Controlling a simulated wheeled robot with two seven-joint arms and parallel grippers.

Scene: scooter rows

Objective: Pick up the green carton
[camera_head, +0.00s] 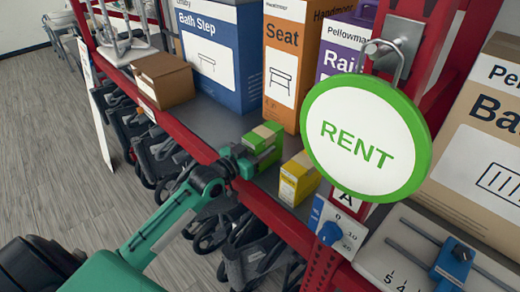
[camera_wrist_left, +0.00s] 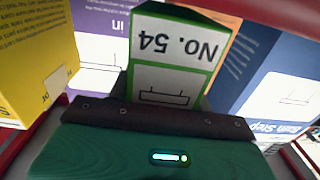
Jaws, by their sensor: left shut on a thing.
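The green carton (camera_head: 264,145) stands near the front edge of the grey shelf (camera_head: 222,119) in the head view. My left gripper (camera_head: 242,160) reaches it from the front left and is shut on it. In the left wrist view the green carton (camera_wrist_left: 196,82) fills the middle, with its "No. 54" label upside down. The dark edge of my left gripper (camera_wrist_left: 155,119) lies across its near end. I cannot tell whether the carton touches the shelf. My right gripper is in neither view.
A yellow carton (camera_head: 298,178) stands just right of the green one. Behind are a blue Bath Step box (camera_head: 222,52) and an orange Seat box (camera_head: 290,60). A round RENT sign (camera_head: 366,138) hangs at right. The red shelf rail (camera_head: 180,127) runs along the front.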

